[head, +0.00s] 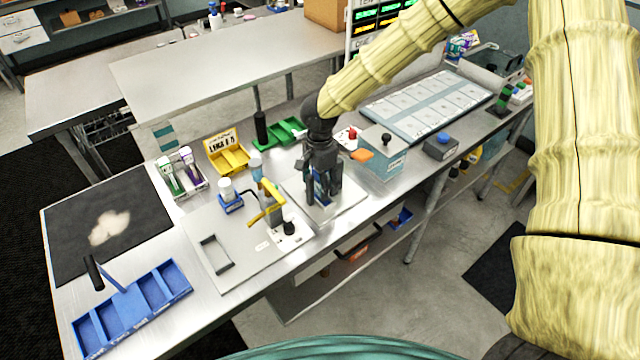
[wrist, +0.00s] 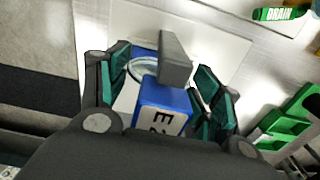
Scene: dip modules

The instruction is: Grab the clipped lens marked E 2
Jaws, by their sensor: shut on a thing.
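The clipped lens marked E 2 (wrist: 160,105) shows in the wrist view as a blue block with a white label, a grey bar on top and a clear round rim beside it. My gripper (wrist: 165,100) is shut on it, with a dark green finger pad on each side. In the head view, my gripper (head: 322,190) points down over a light square plate (head: 348,194) on the bench. A bit of the blue clip (head: 320,182) shows between the fingers. I cannot tell whether the lens touches the plate.
Left of my gripper stand a yellow-handled device (head: 268,205) and a yellow bin (head: 228,158). A green tray (head: 284,132) lies behind it. A light blue box (head: 380,155) with an orange tab stands close on the right. A blue divided tray (head: 130,308) sits at the front left.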

